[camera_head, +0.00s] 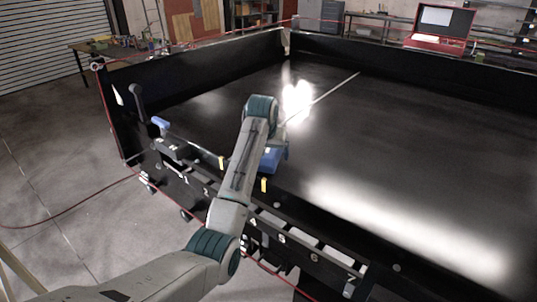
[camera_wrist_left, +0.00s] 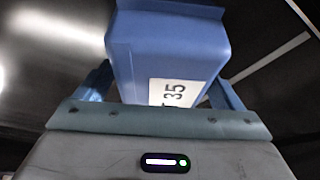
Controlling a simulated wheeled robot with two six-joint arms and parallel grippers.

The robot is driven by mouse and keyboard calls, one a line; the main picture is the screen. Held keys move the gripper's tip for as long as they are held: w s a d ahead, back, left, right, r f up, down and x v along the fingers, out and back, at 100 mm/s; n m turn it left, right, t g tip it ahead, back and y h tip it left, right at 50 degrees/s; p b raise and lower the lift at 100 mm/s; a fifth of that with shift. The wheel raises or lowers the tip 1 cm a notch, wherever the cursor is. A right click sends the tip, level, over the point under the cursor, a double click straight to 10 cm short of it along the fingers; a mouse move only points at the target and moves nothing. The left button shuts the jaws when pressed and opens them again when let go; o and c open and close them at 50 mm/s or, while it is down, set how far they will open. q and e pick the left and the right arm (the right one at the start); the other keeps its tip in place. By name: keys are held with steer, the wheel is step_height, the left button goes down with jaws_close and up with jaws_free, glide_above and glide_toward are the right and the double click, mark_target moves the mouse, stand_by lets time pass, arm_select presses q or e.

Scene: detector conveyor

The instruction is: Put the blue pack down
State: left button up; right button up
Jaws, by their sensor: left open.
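The blue pack (camera_wrist_left: 168,50) fills the upper middle of the left wrist view and carries a white label (camera_wrist_left: 178,93) reading 35. My left gripper (camera_wrist_left: 160,90) is open, with one blue finger on each side of the pack; a gap shows at the right finger. In the head view, blue shows (camera_head: 272,158) below the end of my left arm, at the near side of the black conveyor bed (camera_head: 400,130). My arm hides part of it, and I cannot tell whether the pack rests on the bed. My right gripper is out of view.
A numbered black rail (camera_head: 300,245) with yellow tabs runs along the bed's near edge. A small blue-topped item (camera_head: 160,122) stands at its left end. Dark walls (camera_head: 200,72) border the bed. A red case (camera_head: 440,28) sits open beyond it. The bed is otherwise clear.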

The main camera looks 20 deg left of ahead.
arm_select(q)
steer(key=c, duration=1.3)
steer(key=shift+c, duration=1)
steer(key=shift+r, duration=0.2)
